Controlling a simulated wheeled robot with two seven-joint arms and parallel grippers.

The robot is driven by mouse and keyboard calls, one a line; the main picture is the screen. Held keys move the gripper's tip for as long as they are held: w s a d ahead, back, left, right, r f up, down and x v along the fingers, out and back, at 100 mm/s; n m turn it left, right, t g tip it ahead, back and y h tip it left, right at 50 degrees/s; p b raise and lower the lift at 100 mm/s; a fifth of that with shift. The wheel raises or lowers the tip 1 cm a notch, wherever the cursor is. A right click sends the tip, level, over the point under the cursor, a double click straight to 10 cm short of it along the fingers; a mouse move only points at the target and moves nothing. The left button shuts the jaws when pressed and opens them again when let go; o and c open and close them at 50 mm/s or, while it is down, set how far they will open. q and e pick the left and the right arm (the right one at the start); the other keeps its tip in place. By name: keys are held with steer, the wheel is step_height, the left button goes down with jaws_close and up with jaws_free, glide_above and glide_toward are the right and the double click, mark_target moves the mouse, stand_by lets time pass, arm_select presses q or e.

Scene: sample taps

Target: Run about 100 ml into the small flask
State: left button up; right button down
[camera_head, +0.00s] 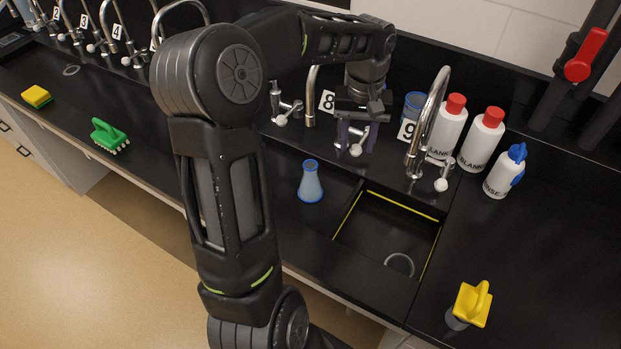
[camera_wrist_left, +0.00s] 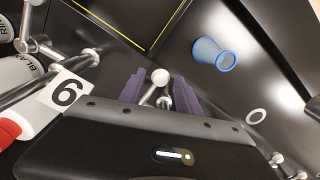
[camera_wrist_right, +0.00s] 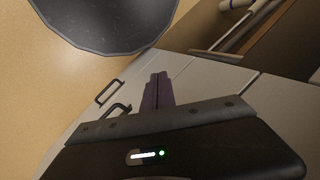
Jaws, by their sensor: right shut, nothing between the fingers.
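The small flask (camera_head: 311,183) is a bluish conical flask with a blue rim. It stands upright on the black bench left of the sink, apart from my gripper. It also shows in the left wrist view (camera_wrist_left: 207,47); I cannot tell whether it holds liquid. My left gripper (camera_head: 355,142) is open, pointing down at a tap handle (camera_head: 356,151) between labels 8 and 9. In the left wrist view the handle's white knob (camera_wrist_left: 160,76) shows between the purple fingers; I cannot tell whether they touch it. My right gripper (camera_wrist_right: 158,80) is shut and empty, by the cabinet fronts.
A sink (camera_head: 428,265) with yellow edge lines lies right of the flask. A tall tap (camera_head: 432,110), a blue-rimmed vessel (camera_head: 416,101), red-capped bottles (camera_head: 482,143) and a rinse bottle (camera_head: 500,176) stand to the right. A green brush (camera_head: 106,132) lies left.

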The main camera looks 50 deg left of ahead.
arm_select(q)
step_height(320, 180, up, 4)
steer(key=p, duration=0.2)
steer(key=shift+r+p, duration=0.25)
steer(key=shift+p, duration=0.1)
stand_by(0.3)
